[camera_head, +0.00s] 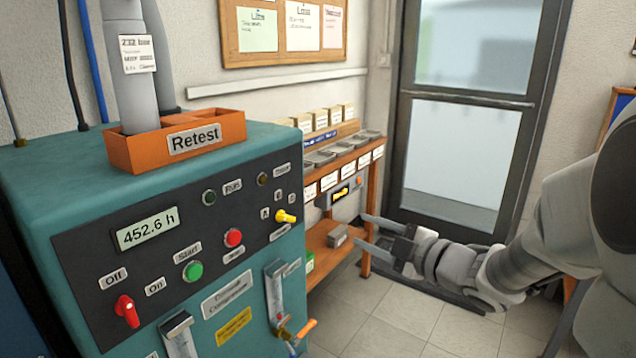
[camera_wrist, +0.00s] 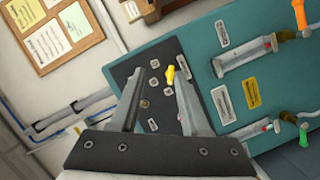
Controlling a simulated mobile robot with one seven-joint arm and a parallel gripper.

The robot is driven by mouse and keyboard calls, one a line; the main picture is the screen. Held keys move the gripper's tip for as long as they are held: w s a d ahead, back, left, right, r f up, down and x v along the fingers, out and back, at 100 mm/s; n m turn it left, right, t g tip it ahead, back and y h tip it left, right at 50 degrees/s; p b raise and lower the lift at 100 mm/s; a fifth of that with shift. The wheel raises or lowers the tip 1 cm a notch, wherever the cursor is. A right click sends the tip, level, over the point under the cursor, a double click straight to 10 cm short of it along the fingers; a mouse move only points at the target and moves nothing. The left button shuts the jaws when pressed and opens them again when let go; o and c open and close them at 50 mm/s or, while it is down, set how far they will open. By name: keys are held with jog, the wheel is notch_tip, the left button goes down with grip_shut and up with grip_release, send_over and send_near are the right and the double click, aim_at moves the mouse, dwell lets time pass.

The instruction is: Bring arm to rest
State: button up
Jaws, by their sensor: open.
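My gripper (camera_head: 366,231) is at the end of my arm, which reaches in from the right in the head view. Its two fingers are apart and point left, with nothing between them. It is in front of the wooden shelf and to the right of the teal testbench (camera_head: 60,180). In the wrist view, my gripper (camera_wrist: 158,78) shows open fingers pointing toward the bench's dark control panel (camera_wrist: 122,72). The yellow selector knob (camera_wrist: 170,74) appears between the fingers there, apart from them. The same yellow knob (camera_head: 286,216) shows in the head view.
An orange bin labelled Retest (camera_head: 140,150) with a grey cylinder (camera_head: 130,85) stands on the bench. A wooden shelf (camera_head: 318,242) with trays and boxes stands behind my gripper. A glass door (camera_head: 465,110) is behind. Tiled floor (camera_head: 390,325) is free below.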

jog(key=s+d+r+m+h, duration=0.4)
jog(key=d+m+h, duration=0.2)
jog(key=m+h, duration=0.5)
jog(key=s+a+f+m+g+y, duration=0.1)
jog(key=s+a+f+m+g, duration=0.2)
jog(key=s, duration=0.7)
jog(key=s+a+f+m+g, duration=0.1)
jog(key=s+f+m+g, duration=0.3)
jog(key=s, duration=0.7)
notch_tip(320, 180, up, 25)
jog(key=m+p, duration=0.1)
jog(key=p, duration=2.2)
jog(key=shift+a+g+p, duration=0.15)
jog(key=shift+g+p, duration=0.15)
jog(key=shift+p, duration=0.1)
